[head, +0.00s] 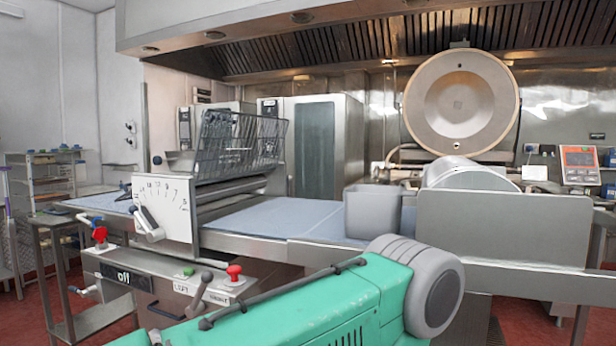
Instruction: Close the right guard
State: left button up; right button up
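I cannot tell whether a second guard is hidden behind this mesh. The blue-grey belt (275,217) runs to the right from under the rollers. A green and grey link of my own body fills the lower middle and hides part of the machine's front. Neither of my grippers shows in the head view.
A grey box-like part (372,212) stands at the belt, beside a large grey panel (503,235). The front control strip has a red button (234,272) and knobs. A round kettle lid (460,103) stands open behind, under the hood. Space above the belt right of the guard is clear.

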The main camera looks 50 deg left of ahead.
aim_at(204, 117)
jog(key=k+j+u, duration=0.1)
jog(key=j, duration=0.75)
jog(key=k+j+u, duration=0.1)
jog(key=k+j, duration=0.2)
jog(key=j, duration=0.6)
jog(key=k+j+u, duration=0.1)
jog(key=j, duration=0.75)
jog(key=k+j+u, duration=0.1)
jog(key=j, duration=0.8)
jog(key=k+j+u, duration=0.15)
jog(key=j, duration=0.75)
jog(key=k+j+u, duration=0.2)
jog(key=j, duration=0.15)
jog(key=k+j+u, duration=0.2)
jog(key=j, duration=0.15)
